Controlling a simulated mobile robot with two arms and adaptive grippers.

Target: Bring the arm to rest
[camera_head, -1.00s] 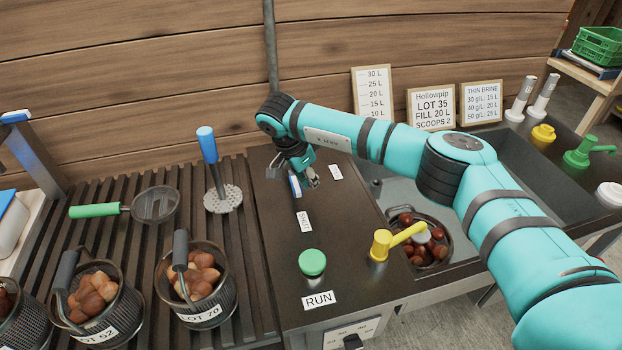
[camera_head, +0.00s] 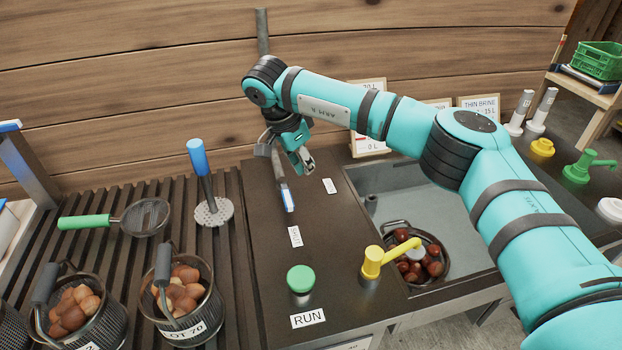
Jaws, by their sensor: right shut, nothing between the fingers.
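My right arm comes in from the right, teal with black bands. It reaches over the sink to the dark counter (camera_head: 262,268). My right gripper (camera_head: 308,168) is at the arm's end, shut and empty, pointing down above the back of the counter. A lever with a blue-and-white tip (camera_head: 288,199) stands just below and left of it, and the gripper looks apart from it. My left gripper is not in view.
A yellow tap (camera_head: 373,262) and a green button (camera_head: 300,279) stand on the counter. A basket of chestnuts (camera_head: 445,262) sits in the sink (camera_head: 400,205). Chestnut baskets, a skimmer (camera_head: 145,217) and a blue-handled masher (camera_head: 198,158) are on the left slats. Signs stand behind the arm.

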